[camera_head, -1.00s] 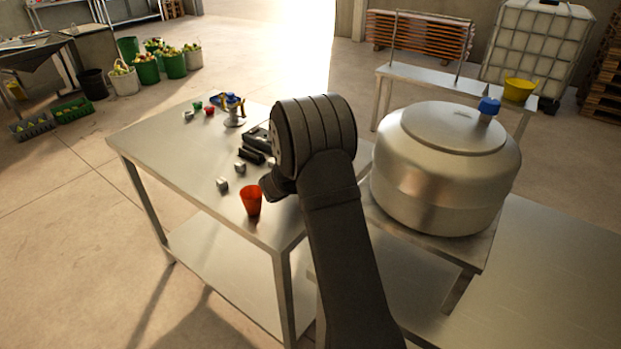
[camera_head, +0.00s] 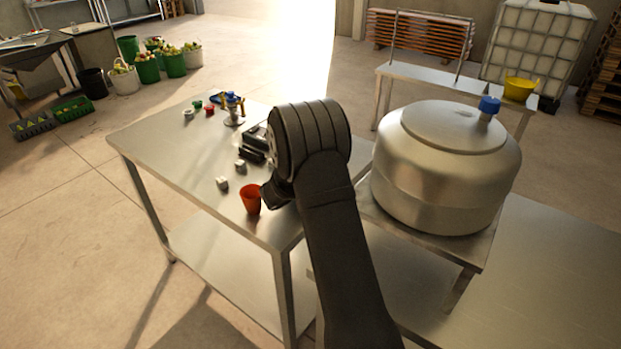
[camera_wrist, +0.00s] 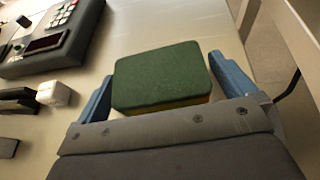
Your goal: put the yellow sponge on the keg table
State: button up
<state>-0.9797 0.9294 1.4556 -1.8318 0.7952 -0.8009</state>
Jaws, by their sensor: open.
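The sponge (camera_wrist: 160,78) shows in the wrist view, with a dark green top and a thin yellow edge below it. It lies on the steel worktop between the two blue fingers of my gripper (camera_wrist: 168,90). The fingers are open, one on each side of it; I cannot tell whether they touch it. In the head view my arm hides the sponge and the fingers. The keg table (camera_head: 455,262) is at the right under a large steel keg (camera_head: 440,180), which covers most of its top.
On the worktop (camera_head: 172,150) stand an orange cup (camera_head: 251,199), small pale cubes (camera_head: 222,183) and a tap-like metal piece (camera_head: 234,116). A grey keypad device (camera_wrist: 55,35) is left of the sponge.

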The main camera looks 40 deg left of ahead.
jog(key=v, duration=0.7)
jog(key=shift+a, duration=0.1)
notch_tip(320, 180, up, 8)
